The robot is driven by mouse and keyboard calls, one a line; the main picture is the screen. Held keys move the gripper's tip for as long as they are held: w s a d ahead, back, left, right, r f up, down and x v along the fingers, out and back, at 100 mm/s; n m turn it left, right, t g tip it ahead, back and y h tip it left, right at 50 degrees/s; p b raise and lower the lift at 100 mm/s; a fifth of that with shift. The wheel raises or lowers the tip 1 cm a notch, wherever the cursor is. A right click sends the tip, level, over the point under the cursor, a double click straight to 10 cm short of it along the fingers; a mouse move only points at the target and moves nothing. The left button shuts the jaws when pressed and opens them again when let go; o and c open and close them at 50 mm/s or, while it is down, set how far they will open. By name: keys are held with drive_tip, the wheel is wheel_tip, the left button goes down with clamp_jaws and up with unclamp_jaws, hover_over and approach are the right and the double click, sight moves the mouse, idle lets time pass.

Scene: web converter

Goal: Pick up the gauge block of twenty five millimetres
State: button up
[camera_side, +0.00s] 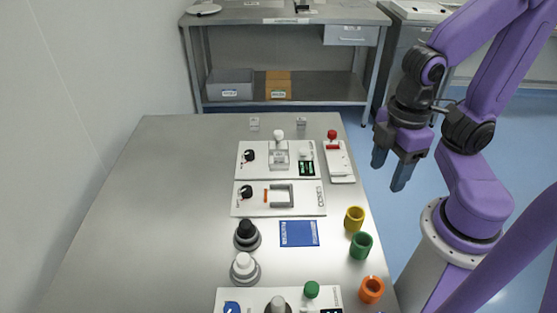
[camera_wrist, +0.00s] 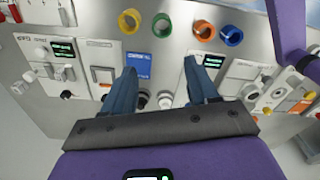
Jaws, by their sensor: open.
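Two small pale grey blocks, the left block (camera_side: 254,123) and the right block (camera_side: 301,123), stand apart near the table's far edge in the side view. They look like gauge blocks, but their markings are too small to read, so I cannot tell which is twenty five millimetres. I cannot make them out in the wrist view. My gripper (camera_side: 391,172) is open and empty. It hangs in the air off the table's right side, to the right of both blocks. Its two blue fingers also show in the wrist view (camera_wrist: 160,76), spread apart over the panels.
White panels with knobs and displays, including a panel with a grey bracket (camera_side: 309,206), cover the table's middle. A red-knobbed device (camera_side: 340,162) stands near the right edge. Yellow (camera_side: 354,218), green (camera_side: 361,246) and orange (camera_side: 371,290) cups line that edge. The table's left side is bare.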

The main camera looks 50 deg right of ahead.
drive_tip(key=shift+o, duration=0.4)
drive_tip(key=n+t+h, duration=0.9)
drive_tip(key=n+h, duration=0.1)
drive_tip(key=n, duration=0.4)
approach(279, 158)
drive_tip(key=x, duration=1.1)
drive_tip(key=shift+c, duration=0.3)
